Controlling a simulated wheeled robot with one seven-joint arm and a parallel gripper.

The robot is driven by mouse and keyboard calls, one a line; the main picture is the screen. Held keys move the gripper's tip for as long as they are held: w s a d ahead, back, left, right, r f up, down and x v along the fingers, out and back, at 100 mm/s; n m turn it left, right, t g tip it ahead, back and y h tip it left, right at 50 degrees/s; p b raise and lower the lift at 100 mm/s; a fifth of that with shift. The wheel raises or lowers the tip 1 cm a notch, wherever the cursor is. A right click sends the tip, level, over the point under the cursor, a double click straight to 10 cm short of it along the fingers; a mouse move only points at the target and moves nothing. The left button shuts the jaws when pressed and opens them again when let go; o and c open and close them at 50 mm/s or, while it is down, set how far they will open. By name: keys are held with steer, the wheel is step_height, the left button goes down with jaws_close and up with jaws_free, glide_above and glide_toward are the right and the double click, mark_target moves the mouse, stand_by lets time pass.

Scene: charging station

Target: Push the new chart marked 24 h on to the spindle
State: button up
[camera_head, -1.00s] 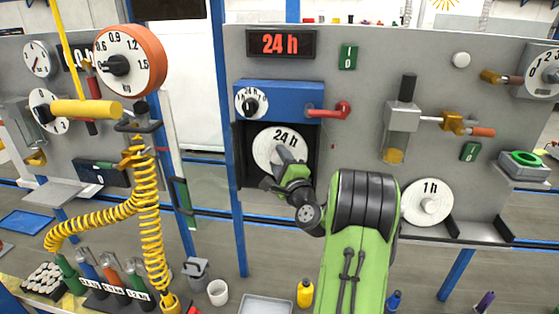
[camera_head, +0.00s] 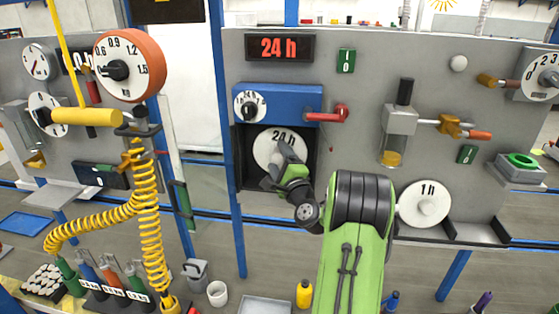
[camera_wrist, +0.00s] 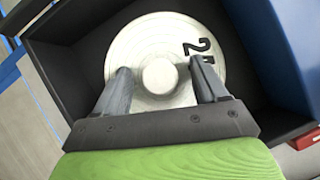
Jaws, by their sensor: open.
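The white round chart marked 24 h (camera_head: 264,147) stands upright in the dark recess (camera_head: 310,135) under the blue recorder housing. In the wrist view the chart (camera_wrist: 125,48) faces me, with a round knob (camera_wrist: 160,75) at its middle. My gripper (camera_head: 290,152) is at the chart's face; in the wrist view its fingers (camera_wrist: 160,82) are apart, one on each side of the knob, and do not appear to close on it. The spindle itself is hidden, and I cannot tell how deeply the chart sits on it.
The blue housing (camera_head: 285,100) has a small dial (camera_head: 250,105) and a red handle (camera_head: 338,113). A 24 h display (camera_head: 280,47) hangs above. A chart marked 1 h (camera_head: 424,204) rests on the shelf (camera_head: 470,230) at right. A yellow hose (camera_head: 150,215) hangs at left.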

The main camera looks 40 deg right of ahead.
steer(key=shift+s+f, duration=0.15)
steer(key=shift+s, duration=0.1)
steer(key=b+v, duration=1)
steer(key=v, duration=0.5)
steer(key=shift+a, duration=0.2)
